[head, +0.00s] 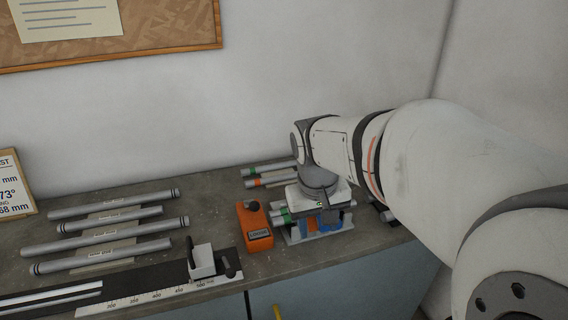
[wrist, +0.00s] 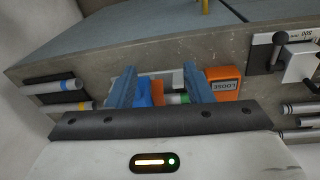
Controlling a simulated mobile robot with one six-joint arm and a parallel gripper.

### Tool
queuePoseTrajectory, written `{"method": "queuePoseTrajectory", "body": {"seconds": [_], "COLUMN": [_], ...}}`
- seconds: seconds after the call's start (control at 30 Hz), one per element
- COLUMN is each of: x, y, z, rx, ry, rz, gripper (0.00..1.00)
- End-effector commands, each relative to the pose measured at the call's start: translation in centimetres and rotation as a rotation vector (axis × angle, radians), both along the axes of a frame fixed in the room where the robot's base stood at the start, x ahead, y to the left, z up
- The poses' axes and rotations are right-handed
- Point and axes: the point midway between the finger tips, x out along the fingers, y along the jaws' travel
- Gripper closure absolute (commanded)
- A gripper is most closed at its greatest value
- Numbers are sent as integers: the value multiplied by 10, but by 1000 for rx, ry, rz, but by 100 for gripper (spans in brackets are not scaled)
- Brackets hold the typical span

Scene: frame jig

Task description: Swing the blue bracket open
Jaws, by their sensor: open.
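The blue bracket (head: 332,216) shows in part under my gripper on the frame jig in the head view. In the wrist view, the bright blue bracket (wrist: 143,93) lies between my two grey-blue fingers, nearer the left one. My gripper (wrist: 159,78) is open, its fingers spread apart and pointing down at the jig. An orange part (wrist: 158,93) sits right beside the bracket, with a green-banded tube (wrist: 178,98) near it. The wrist housing hides much of the jig in both views. I cannot tell whether a finger touches the bracket.
An orange box marked LOOSE (head: 255,227) stands just left of the jig. A ruler rail with a white stop block (head: 202,262) lies at the front left. Several grey tubes (head: 110,228) lie on the bench at left, and banded tubes (head: 268,170) lie behind the jig.

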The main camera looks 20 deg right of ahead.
Motion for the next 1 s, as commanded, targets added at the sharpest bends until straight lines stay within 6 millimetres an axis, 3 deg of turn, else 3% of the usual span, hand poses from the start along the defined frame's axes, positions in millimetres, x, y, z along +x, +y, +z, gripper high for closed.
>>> {"method": "queuePoseTrajectory", "body": {"seconds": [0.03,0.13,0.33,0.8,1.0], "x": [14,33,50,48,48], "y": [-12,-32,-53,-66,-68], "z": [11,20,22,-42,-52], "rx": [-16,-44,-72,-73,-73], "ry": [27,67,108,109,107], "rz": [-23,-56,-88,-90,-90], "gripper": [54,54,54,54,54]}}
